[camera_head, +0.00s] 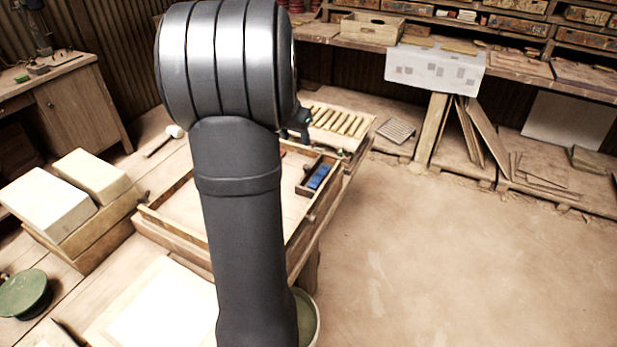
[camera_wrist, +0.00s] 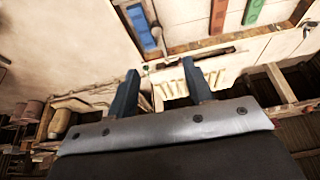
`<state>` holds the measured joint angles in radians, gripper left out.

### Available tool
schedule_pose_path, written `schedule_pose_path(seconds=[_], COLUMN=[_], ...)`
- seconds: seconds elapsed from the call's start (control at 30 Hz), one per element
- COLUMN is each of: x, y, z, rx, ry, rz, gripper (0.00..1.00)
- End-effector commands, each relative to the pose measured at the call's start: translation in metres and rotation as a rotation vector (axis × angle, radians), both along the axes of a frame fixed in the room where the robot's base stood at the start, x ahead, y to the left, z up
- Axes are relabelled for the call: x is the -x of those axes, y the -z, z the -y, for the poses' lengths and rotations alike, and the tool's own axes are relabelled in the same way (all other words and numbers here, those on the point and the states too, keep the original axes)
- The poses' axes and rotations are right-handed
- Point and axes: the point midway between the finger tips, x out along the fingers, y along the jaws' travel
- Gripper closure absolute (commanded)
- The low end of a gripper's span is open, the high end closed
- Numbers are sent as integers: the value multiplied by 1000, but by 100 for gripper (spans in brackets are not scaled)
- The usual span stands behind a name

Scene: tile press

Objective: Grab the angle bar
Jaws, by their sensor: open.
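My gripper (camera_wrist: 160,68) shows in the wrist view with its two dark fingers spread apart and nothing between them. In the head view my arm hides most of the gripper. I cannot pick out the angle bar for certain in either view. The wrist view shows a blue piece (camera_wrist: 143,26), a red strip (camera_wrist: 218,14) and a green strip (camera_wrist: 253,10) beyond the fingertips, all apart from them. The blue piece also shows in the head view (camera_head: 318,177), in a small compartment of a wooden tray (camera_head: 172,229). My arm covers part of this tray.
A rack of wooden strips (camera_head: 338,122) stands behind the tray. Pale blocks (camera_head: 92,177) sit at left, a green round object (camera_head: 24,293) at lower left. Shelves with a cloth-draped edge (camera_head: 435,68) line the back. The floor at right (camera_head: 450,255) is clear.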

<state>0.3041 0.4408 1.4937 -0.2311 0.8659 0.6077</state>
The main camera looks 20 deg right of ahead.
Motion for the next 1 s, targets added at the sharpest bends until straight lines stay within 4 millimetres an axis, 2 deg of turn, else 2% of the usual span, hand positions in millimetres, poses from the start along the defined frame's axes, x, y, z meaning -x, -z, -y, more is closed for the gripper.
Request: schedule_pose_path(seconds=[0.1, 0.4, 0.53, 0.77, 1.0], x=[-5, -22, -27, -29, -34], y=[25, 83, 97, 108, 139], z=[7, 24, 28, 32, 41], rx=[0, 2, 3, 3, 3], ry=[-1, -4, -4, -4, -5], rz=[-8, -8, -6, -6, -7], gripper=[53, 53, 53, 53, 53])
